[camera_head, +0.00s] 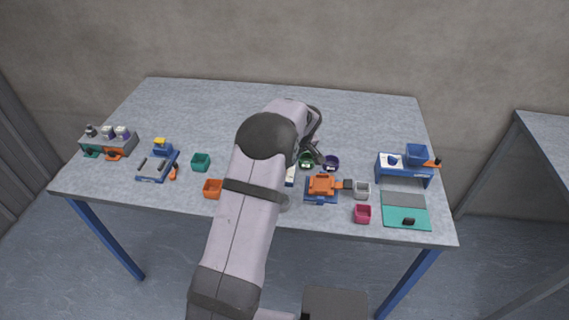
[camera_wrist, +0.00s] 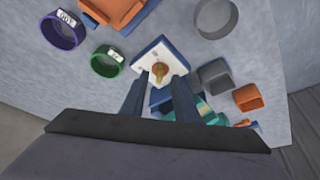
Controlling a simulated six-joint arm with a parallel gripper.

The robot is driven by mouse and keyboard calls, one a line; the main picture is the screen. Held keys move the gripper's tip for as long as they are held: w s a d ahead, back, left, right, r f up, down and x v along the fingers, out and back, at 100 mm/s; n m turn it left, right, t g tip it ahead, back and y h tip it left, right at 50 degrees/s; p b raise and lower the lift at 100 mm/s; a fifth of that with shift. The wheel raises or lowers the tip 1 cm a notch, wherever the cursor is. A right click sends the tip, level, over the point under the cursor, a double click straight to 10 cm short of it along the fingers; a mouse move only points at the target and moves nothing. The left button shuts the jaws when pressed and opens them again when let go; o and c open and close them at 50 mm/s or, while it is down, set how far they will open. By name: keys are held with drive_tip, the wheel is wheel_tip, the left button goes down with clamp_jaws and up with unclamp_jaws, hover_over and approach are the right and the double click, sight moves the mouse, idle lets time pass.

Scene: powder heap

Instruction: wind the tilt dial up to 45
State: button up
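In the wrist view the dial is a white square plate with blue edges (camera_wrist: 145,55) and a small gold knob (camera_wrist: 159,69) on it. Its scale marks are too small to read, so I cannot tell its setting. My gripper (camera_wrist: 161,80) has its two dark fingers apart, with the knob showing in the gap between the tips. I cannot tell whether either finger touches it. In the head view my arm hides most of the dial; only a white and blue sliver (camera_head: 290,177) shows at the arm's right edge.
A purple ring (camera_wrist: 64,30), a green ring (camera_wrist: 107,61) and an orange part (camera_wrist: 116,9) lie left of the dial in the wrist view. A grey round piece (camera_wrist: 216,17), a grey box (camera_wrist: 214,77) and an orange box (camera_wrist: 248,98) stand right. The table's back (camera_head: 220,100) is clear.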

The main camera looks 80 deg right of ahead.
drive_tip(key=shift+p+x, duration=0.35)
drive_tip(key=shift+x, duration=1.05)
clamp_jaws()
